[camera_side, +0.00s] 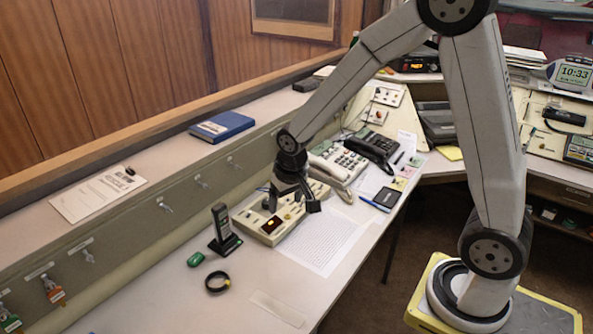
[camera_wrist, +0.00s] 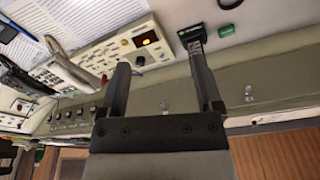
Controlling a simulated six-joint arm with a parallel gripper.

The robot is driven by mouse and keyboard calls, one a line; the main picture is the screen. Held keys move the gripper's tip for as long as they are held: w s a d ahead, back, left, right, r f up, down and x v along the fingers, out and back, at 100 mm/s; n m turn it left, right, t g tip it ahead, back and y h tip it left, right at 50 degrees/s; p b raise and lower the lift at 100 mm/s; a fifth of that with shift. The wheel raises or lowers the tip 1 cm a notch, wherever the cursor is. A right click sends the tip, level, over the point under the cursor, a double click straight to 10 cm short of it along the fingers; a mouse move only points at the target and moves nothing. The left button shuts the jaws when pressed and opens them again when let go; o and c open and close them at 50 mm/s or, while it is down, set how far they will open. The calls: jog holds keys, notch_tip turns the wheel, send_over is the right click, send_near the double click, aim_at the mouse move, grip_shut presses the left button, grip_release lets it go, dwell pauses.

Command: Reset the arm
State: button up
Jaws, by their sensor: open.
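My arm reaches from the right across the desk in the side view. My gripper (camera_side: 292,205) hangs above the cream control panel (camera_side: 250,221), which has a lit orange display and several buttons. In the wrist view my gripper (camera_wrist: 160,58) is open, with its two dark fingers apart and nothing between them. The control panel (camera_wrist: 110,50) shows there beyond the fingers. I cannot tell whether the fingertips touch the panel.
A handheld radio in its stand (camera_side: 222,230), a green object (camera_side: 195,259) and a black ring (camera_side: 217,282) lie left of the panel. Telephones (camera_side: 340,162) stand behind it. A printed sheet (camera_side: 325,240) lies right. A blue binder (camera_side: 221,127) rests on the raised ledge. The front desk is mostly clear.

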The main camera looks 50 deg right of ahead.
jog(key=s+a+n, duration=0.2)
jog(key=s+n, duration=0.1)
jog(key=s, duration=0.8)
jog(key=shift+s+a+r+n+y, duration=0.25)
jog(key=shift+s+a+n+y, duration=0.05)
jog(key=shift+s+a+y, duration=0.1)
